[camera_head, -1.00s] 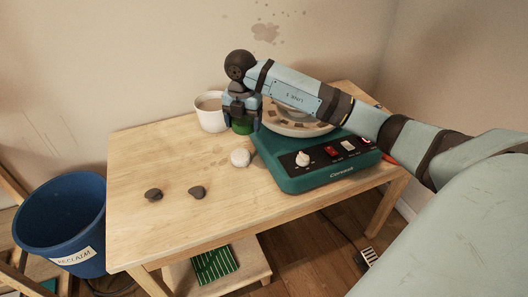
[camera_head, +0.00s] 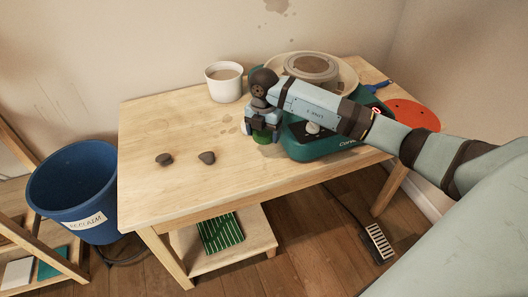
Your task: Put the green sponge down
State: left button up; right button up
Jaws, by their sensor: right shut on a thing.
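The green sponge (camera_head: 262,137) is between the fingers of my right gripper (camera_head: 262,132), which is shut on it and points down. The gripper is over the wooden table (camera_head: 190,115), just left of the teal pottery wheel (camera_head: 318,148). The sponge's lower edge is very close to the tabletop; I cannot tell whether it touches. The fingers hide part of the sponge. My left gripper is not in view.
A red disc (camera_head: 411,114) and a blue-handled tool (camera_head: 378,86) lie right. A blue bucket (camera_head: 75,190) stands left. The table's front left is clear.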

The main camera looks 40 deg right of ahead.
aim_at(264, 156)
notch_tip(264, 156, down, 3)
notch_tip(264, 156, down, 5)
jog(key=shift+r+b, duration=0.2)
jog(key=shift+b, duration=0.3)
jog(key=shift+f, duration=0.1)
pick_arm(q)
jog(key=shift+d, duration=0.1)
pick_arm(e)
jog(key=shift+o, duration=1.3)
jog(key=shift+f, duration=0.15)
jog(key=o, duration=0.4)
jog(key=shift+o, duration=0.2)
